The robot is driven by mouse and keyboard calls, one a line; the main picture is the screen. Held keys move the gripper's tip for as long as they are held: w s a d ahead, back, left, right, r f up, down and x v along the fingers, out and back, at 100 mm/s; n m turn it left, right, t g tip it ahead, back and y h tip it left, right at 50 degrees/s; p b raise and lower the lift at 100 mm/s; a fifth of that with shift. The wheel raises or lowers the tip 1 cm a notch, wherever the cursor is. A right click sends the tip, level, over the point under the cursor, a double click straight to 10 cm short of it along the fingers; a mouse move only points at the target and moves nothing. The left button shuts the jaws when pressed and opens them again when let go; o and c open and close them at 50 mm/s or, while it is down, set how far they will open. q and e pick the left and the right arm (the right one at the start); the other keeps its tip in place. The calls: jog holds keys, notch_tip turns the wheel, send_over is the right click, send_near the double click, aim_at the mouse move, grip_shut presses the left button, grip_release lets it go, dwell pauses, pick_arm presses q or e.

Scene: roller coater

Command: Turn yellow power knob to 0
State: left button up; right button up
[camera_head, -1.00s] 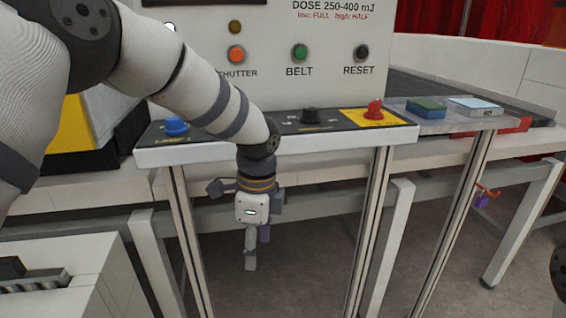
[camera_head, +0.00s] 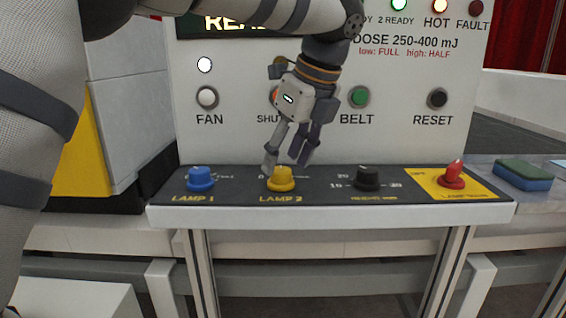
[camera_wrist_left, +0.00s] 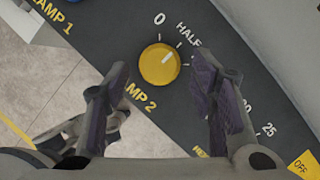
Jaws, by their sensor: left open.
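The yellow knob (camera_head: 281,180) stands on the dark sloped panel above the LAMP 2 label. In the left wrist view the yellow knob (camera_wrist_left: 158,68) has a white pointer line aimed up and right, toward the HALF side and away from the 0 mark. My left gripper (camera_head: 286,160) is open and points down just above the knob. In the left wrist view its two fingers (camera_wrist_left: 160,75) are spread on either side of the knob, and neither visibly touches it. My right gripper is out of view.
A blue knob (camera_head: 201,179) is left of the yellow one. A black knob (camera_head: 367,178) and a red knob (camera_head: 453,174) on a yellow plate are to the right. The upright panel (camera_head: 400,140) with FAN, BELT and RESET buttons rises close behind my gripper.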

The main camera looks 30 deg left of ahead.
pick_arm(q)
jog(key=shift+x, duration=0.95)
jog(key=shift+a+f, duration=0.1)
jog(key=c, duration=1.1)
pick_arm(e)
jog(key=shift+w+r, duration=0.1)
pick_arm(q)
jog(key=shift+n, duration=0.3)
jog(key=n+g, duration=0.1)
jog(key=n, duration=0.2)
jog(key=shift+w+n, duration=0.1)
jog(key=shift+n, duration=0.2)
jog(key=n+g, duration=0.1)
jog(key=n, duration=0.2)
jog(key=shift+w+f+g+b, duration=0.1)
jog(key=shift+g+b, duration=0.2)
jog(key=shift+g, duration=0.1)
jog(key=shift+n, duration=0.9)
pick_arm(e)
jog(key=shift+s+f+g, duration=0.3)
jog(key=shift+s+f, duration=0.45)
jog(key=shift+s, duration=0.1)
pick_arm(q)
jog(key=shift+g, duration=0.3)
